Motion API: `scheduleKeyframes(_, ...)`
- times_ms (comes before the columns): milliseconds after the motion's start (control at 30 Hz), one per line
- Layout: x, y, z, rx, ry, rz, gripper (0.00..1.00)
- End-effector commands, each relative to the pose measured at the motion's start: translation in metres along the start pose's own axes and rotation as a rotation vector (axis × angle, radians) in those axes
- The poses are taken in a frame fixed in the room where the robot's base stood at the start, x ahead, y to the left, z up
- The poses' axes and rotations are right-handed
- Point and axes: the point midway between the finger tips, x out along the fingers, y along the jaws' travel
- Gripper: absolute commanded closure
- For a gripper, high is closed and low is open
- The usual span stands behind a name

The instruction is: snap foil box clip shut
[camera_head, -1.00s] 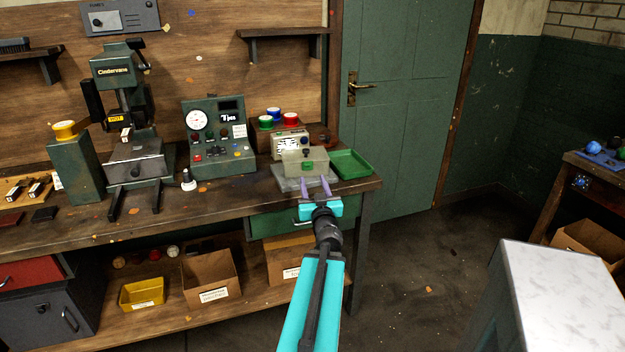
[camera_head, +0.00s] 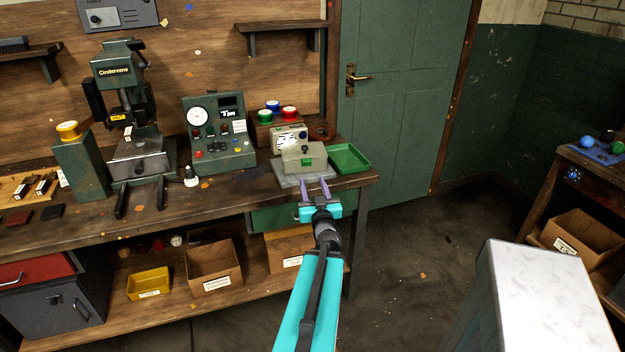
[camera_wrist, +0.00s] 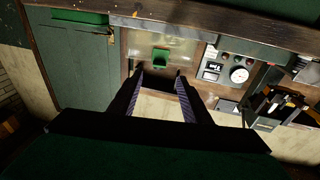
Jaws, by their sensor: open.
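The foil box (camera_head: 304,156) is a small, pale translucent box on a light plate near the right end of the workbench. A green clip (camera_head: 307,162) shows on its front face. In the wrist view the green clip (camera_wrist: 161,58) is ahead of my fingers, on the pale box (camera_wrist: 180,50). I cannot tell whether the clip is latched. My gripper (camera_head: 314,187) is open and empty, with its two purple fingers pointing at the front of the box. In the wrist view my gripper (camera_wrist: 158,78) has its fingers apart, with the clip between their lines and beyond the tips.
A green tray (camera_head: 349,158) stands just right of the box. A green gauge console (camera_head: 219,135) and a press (camera_head: 138,125) stand to the left. Colored spools (camera_head: 273,108) sit on a block behind. An open drawer (camera_head: 285,216) front is below the bench edge.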

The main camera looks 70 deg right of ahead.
Motion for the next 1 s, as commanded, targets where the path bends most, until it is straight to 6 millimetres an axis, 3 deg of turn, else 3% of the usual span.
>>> scheduleKeyframes(1000,-0.032,0.000,-0.001,-0.001,0.001,0.004,0.56)
